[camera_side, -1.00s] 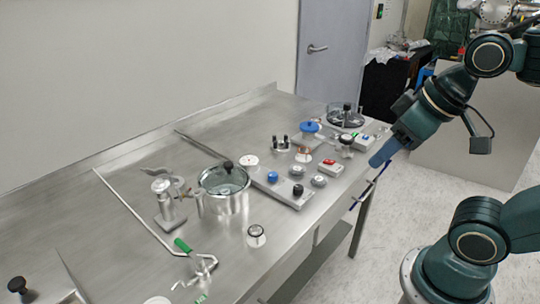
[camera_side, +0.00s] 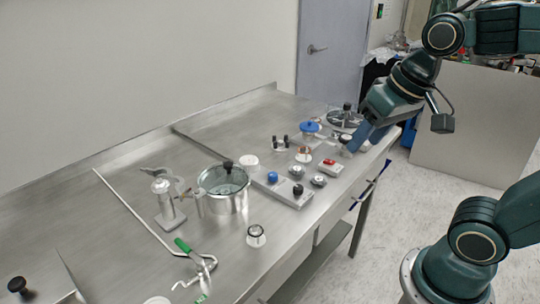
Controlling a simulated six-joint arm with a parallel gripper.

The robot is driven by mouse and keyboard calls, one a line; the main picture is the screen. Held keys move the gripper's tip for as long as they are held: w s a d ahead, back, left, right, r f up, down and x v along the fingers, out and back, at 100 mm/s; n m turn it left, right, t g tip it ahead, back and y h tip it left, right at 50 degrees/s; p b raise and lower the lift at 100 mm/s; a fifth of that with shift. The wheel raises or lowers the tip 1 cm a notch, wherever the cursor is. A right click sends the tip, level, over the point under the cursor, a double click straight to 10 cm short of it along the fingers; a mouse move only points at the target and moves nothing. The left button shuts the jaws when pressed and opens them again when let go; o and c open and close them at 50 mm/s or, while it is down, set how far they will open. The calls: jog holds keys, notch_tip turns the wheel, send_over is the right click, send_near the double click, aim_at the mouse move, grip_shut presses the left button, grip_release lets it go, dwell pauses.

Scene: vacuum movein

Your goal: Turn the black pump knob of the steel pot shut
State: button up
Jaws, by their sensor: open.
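The steel pot (camera_side: 226,203) stands in the middle of the bench with a clear lid and a black knob (camera_side: 228,165) on top. A steel panel (camera_side: 282,190) to its right carries a blue knob (camera_side: 272,177) and another black knob (camera_side: 298,190). I cannot tell which black knob is the pump knob, or how far it is turned. My gripper (camera_side: 352,146) has blue fingers and is open. It is over the right end of the bench, well right of and behind the pot, apart from both black knobs. Its fingertips overlap small fittings there in the picture.
A blue-capped fitting (camera_side: 308,128) and a red-topped box (camera_side: 330,166) are near my gripper. A steel pump-like fitting (camera_side: 165,202) is left of the pot, and a green-handled valve (camera_side: 184,246) is in front.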

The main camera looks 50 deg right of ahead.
jog(key=w+d+f+m+g, duration=0.2)
jog(key=w+m, duration=0.4)
jog(key=w, duration=0.3)
jog(key=m+g, duration=0.3)
jog(key=m, duration=0.4)
send_over(298, 187)
notch_tip(298, 187, down, 8)
jog(key=r, duration=0.1)
jog(key=shift+f, duration=0.25)
jog(key=shift+f, duration=0.15)
notch_tip(298, 187, down, 14)
jog(key=shift+r, duration=0.25)
jog(key=c, duration=1)
